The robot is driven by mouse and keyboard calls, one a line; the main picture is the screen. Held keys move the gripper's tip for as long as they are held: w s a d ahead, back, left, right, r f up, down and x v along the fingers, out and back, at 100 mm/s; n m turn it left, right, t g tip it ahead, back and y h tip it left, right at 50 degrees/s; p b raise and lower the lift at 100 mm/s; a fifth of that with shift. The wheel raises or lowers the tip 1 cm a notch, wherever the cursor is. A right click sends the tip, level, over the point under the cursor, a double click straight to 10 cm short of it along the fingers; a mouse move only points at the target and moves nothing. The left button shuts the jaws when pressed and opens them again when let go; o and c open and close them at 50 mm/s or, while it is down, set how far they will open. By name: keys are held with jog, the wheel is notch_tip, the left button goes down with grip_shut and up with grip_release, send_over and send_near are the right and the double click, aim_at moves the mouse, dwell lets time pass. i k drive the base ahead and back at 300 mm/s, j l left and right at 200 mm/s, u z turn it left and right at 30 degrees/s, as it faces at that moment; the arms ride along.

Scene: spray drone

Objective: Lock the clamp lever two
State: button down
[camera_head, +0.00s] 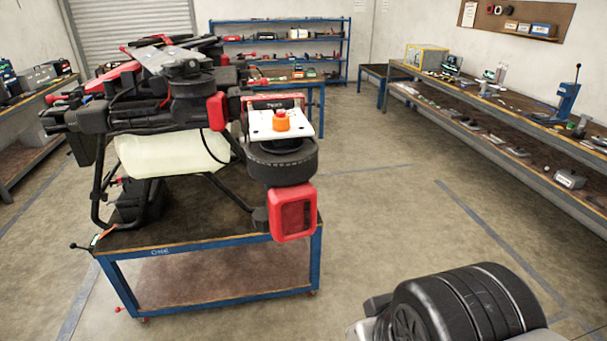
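The spray drone (172,153) stands on a blue-framed work table marked "ONE" (195,244). It has black tubes, a pale tank and red parts. Its nearest arm end carries a black round motor (282,162) with a red block (293,213) below. On top is a white plate with an orange knob (281,120). A small dark lever (82,246) sticks out at the table's left corner. I cannot tell which part is clamp lever two, or whether any clamp is locked. My gripper is not in view.
A dark ribbed part at the lower right looks like my arm. A long bench (500,105) with tools runs along the right wall. Blue shelves (280,38) stand at the back and another bench (35,95) at the left. The floor right of the table is clear.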

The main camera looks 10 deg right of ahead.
aim_at(264, 82)
jog(key=i+j, duration=0.15)
jog(key=j, duration=0.2)
jog(key=i+j+z, duration=0.1)
jog(key=j, duration=0.25)
jog(key=i+j+z, duration=0.1)
jog(key=i+j, duration=0.15)
jog(key=i+j+z, duration=0.25)
jog(key=i+j, duration=0.5)
jog(key=i+j+z, duration=0.2)
jog(key=i+j, duration=0.5)
jog(key=j, duration=0.15)
